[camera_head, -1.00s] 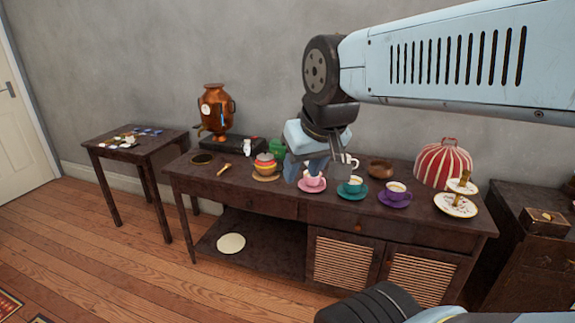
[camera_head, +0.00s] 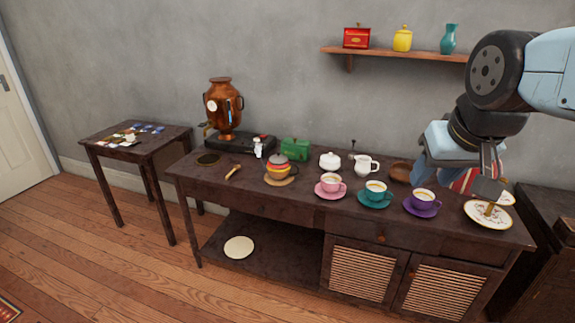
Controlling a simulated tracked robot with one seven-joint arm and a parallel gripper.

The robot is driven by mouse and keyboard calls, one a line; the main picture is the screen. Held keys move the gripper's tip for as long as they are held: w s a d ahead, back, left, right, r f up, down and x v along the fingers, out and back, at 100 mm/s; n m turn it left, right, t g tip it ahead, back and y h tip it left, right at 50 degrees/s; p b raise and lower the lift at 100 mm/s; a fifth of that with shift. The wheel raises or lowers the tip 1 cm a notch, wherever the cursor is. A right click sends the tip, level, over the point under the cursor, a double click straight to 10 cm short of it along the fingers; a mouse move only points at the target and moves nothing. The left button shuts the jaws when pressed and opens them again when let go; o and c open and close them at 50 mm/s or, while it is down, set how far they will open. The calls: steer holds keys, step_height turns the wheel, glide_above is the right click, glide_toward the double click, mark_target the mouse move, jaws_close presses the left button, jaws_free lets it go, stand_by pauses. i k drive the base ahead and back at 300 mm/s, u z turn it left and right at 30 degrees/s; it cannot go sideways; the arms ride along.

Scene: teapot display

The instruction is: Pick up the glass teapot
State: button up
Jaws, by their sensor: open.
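I cannot make out a clear glass teapot. A striped pot with a grey lid (camera_head: 279,167) sits on a round mat towards the left of the long dark table (camera_head: 225,190). My gripper (camera_head: 455,181) is open and empty over the right end of that table. It is in front of the red-and-white striped dome (camera_head: 463,180) and hides most of it. The tiered plate stand (camera_head: 488,214) is just right of and below my fingers; contact cannot be told.
Pink (camera_head: 330,186), teal (camera_head: 375,195) and purple (camera_head: 422,203) cups on saucers line the front. A white lidded bowl (camera_head: 330,161), white jug (camera_head: 366,165), green box (camera_head: 294,149) and copper urn (camera_head: 224,107) stand behind. A wall shelf (camera_head: 395,53) is above.

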mark_target(277, 171)
steer(key=z, duration=0.05)
steer(key=i, duration=0.95)
steer(key=u, duration=0.1)
